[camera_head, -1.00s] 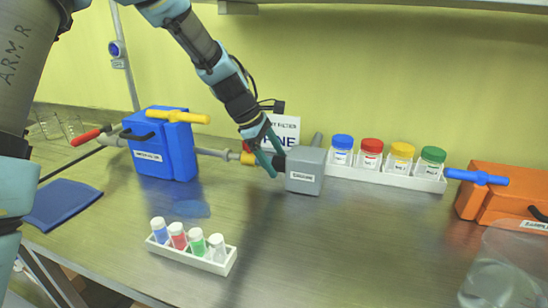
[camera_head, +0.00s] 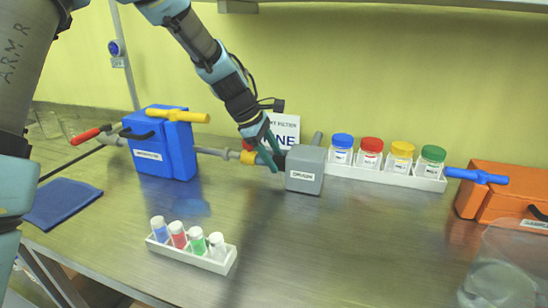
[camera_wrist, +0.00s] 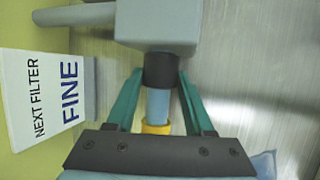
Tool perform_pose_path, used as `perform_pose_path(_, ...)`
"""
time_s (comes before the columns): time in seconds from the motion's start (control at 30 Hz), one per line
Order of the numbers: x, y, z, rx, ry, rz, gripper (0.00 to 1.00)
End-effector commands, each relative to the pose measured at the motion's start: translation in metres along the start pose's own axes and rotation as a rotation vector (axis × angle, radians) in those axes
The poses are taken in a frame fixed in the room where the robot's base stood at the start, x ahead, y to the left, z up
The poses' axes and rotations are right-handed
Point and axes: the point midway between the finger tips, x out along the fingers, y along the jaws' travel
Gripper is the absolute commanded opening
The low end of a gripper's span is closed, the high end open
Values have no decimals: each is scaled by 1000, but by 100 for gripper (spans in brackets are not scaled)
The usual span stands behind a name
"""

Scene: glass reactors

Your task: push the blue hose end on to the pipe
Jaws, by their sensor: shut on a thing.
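My gripper (camera_head: 275,163) is at the left side of the grey box (camera_head: 305,173). In the wrist view its green fingers (camera_wrist: 161,78) stand on both sides of a light blue hose end (camera_wrist: 157,103) and are shut on it. The fingertips lie alongside a black collar (camera_wrist: 160,70) that joins the grey box (camera_wrist: 160,22). A yellow ring (camera_wrist: 157,128) sits at the other end of the light blue piece. In the head view a grey pipe (camera_head: 215,152) runs from the blue box (camera_head: 163,155) to the yellow ring. The fingers partly hide the joint.
A white rack (camera_head: 428,184) with several colour-lidded jars stands right of the grey box. A small white vial rack (camera_head: 215,266) is at the front. An orange box (camera_head: 495,190) and a clear vessel (camera_head: 500,275) are at right. A sign (camera_head: 285,128) stands behind.

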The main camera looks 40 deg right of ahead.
Motion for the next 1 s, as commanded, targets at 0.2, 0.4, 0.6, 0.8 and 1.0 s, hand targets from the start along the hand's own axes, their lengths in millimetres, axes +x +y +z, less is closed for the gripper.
perform_pose_path(0.2, 0, 0, 0, 0, 0, -1, 0)
perform_pose_path(0.4, -2, 0, -4, -1, 0, -1, 0)
perform_pose_path(0.6, -13, 0, -32, -5, 1, 0, 0)
perform_pose_path(0.8, -17, 0, -42, -1, 1, -1, 0)
perform_pose_path(1.0, -18, 0, -44, -2, 4, 0, 58)
